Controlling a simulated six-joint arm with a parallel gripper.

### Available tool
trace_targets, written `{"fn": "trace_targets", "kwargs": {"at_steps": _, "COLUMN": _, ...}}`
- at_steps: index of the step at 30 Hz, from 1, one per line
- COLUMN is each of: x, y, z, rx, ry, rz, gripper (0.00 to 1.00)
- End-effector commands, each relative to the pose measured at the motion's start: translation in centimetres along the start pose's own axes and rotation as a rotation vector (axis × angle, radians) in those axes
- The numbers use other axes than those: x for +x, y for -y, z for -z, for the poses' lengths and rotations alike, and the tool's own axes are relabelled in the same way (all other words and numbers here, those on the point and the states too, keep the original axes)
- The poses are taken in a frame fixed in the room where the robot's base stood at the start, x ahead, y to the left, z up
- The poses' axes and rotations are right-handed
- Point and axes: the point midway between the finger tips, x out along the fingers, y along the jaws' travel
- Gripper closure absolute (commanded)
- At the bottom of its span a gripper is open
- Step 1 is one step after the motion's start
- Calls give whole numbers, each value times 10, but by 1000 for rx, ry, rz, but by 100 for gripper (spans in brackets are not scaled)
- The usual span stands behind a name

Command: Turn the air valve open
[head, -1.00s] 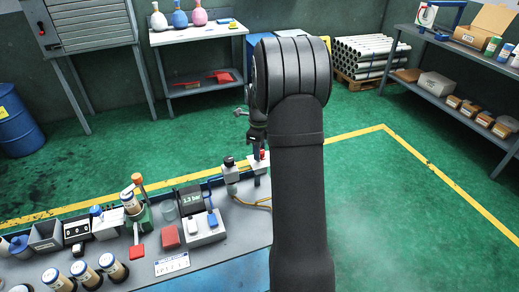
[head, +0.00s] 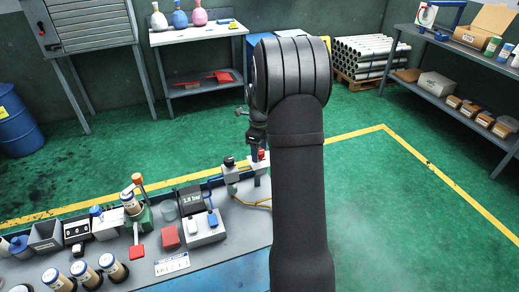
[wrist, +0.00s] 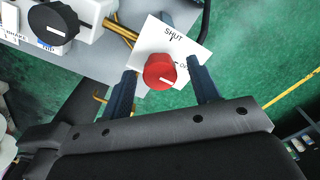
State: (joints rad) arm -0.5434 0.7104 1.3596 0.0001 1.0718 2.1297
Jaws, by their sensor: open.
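The air valve's red knob (wrist: 160,71) sits on a white plate (wrist: 150,39) in the wrist view. The plate reads SHUT at its top; a second label at the knob's right is partly hidden. The knob's white mark points down and right, away from SHUT. My gripper (wrist: 161,68) is open, its two blue fingers on either side of the knob, with a gap showing at least on the right. In the head view the red knob (head: 261,154) shows small below my gripper (head: 257,143), partly covered. A display (head: 190,199) seems to read 1.8 bar.
A black knob (wrist: 53,22) on a white unit stands left of the valve. Film canisters (head: 86,273) and a red block (head: 170,236) stand on the bench at left. Green floor lies beyond.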

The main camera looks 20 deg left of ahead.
Motion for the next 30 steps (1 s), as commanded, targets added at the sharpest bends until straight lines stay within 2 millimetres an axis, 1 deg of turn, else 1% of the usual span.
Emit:
{"fn": "trace_targets", "kwargs": {"at_steps": 5, "x": -7, "y": 0, "z": 0, "rx": 0, "ry": 1, "rz": 2, "gripper": 44}}
{"fn": "trace_targets", "kwargs": {"at_steps": 8, "x": -20, "y": 1, "z": 0, "rx": 0, "ry": 2, "rz": 3, "gripper": 44}}
{"fn": "trace_targets", "kwargs": {"at_steps": 11, "x": -42, "y": 1, "z": 0, "rx": 0, "ry": 2, "rz": 4, "gripper": 44}}
{"fn": "trace_targets", "kwargs": {"at_steps": 21, "x": -126, "y": 1, "z": 0, "rx": 0, "ry": 3, "rz": 4, "gripper": 44}}
{"fn": "trace_targets", "kwargs": {"at_steps": 24, "x": -145, "y": 0, "z": 0, "rx": 0, "ry": 2, "rz": 3, "gripper": 44}}
{"fn": "trace_targets", "kwargs": {"at_steps": 27, "x": -159, "y": 0, "z": 0, "rx": 0, "ry": 1, "rz": 2, "gripper": 44}}
{"fn": "trace_targets", "kwargs": {"at_steps": 30, "x": -169, "y": 0, "z": 0, "rx": 0, "ry": 1, "rz": 1, "gripper": 44}}
